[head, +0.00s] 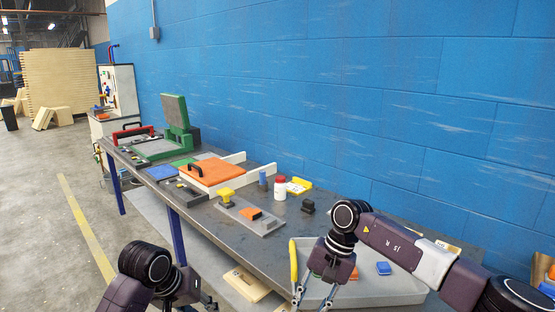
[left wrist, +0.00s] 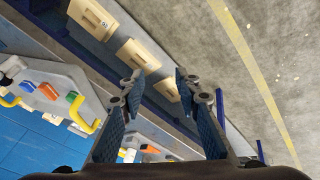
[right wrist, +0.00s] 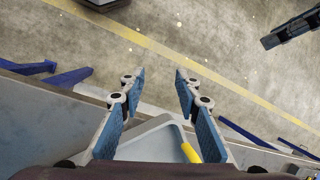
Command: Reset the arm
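My left gripper (head: 208,302) is low in the head view, in front of the table's front edge. In the left wrist view its two blue-padded fingers (left wrist: 158,72) are apart with nothing between them. My right gripper (head: 313,298) hangs near the left end of the grey tray (head: 405,290). In the right wrist view its fingers (right wrist: 155,76) are also apart and empty, pointing over the front edge towards the floor. Most of the left gripper's fingers are cut off or hidden in the head view.
The grey table (head: 235,238) runs along the blue wall. It bears an orange mould (head: 214,171), a yellow block (head: 226,194), a red-white bottle (head: 280,188) and a green press (head: 176,112). A yellow bar (head: 293,262) and a blue piece (head: 383,268) are at the tray. Open floor lies left.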

